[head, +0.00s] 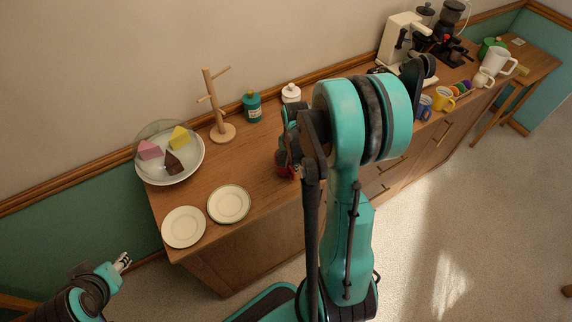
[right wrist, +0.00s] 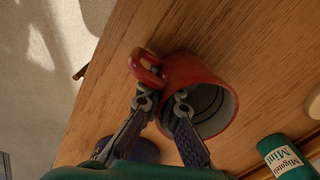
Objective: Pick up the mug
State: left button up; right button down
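A red mug (right wrist: 190,75) shows in the right wrist view on the wooden counter, its mouth facing right and its handle at the upper left. In the head view the red mug (head: 284,171) is mostly hidden behind my right arm. My right gripper (right wrist: 163,100) has its fingertips apart: one is beside the handle and the other overlaps the mug's rim. Contact is unclear. In the head view my right gripper (head: 284,155) is largely hidden at the mug. My left gripper (head: 123,262) is low at the left, away from the counter; its finger gap is unclear.
The counter also bears a plate of cake slices (head: 190,175), two small plates (head: 183,227), a wooden mug tree (head: 222,132), a teal jar (head: 252,105) and a white jar (head: 291,93). A blue mug (head: 424,108), a yellow mug (head: 443,99) and a coffee machine (head: 397,42) stand right.

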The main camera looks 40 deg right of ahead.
dwell(0.3)
jog(key=shift+r, duration=0.55)
jog(key=r, duration=0.1)
jog(key=r+p, duration=0.1)
jog(key=s+d+r+p, duration=0.1)
jog(key=r, duration=0.1)
jog(key=s+d+r+p, duration=0.2)
jog(key=s+d+r, duration=0.4)
jog(key=s, duration=0.1)
jog(key=shift+s+d, duration=0.35)
jog(key=shift+d, duration=0.05)
jog(key=shift+f, duration=0.1)
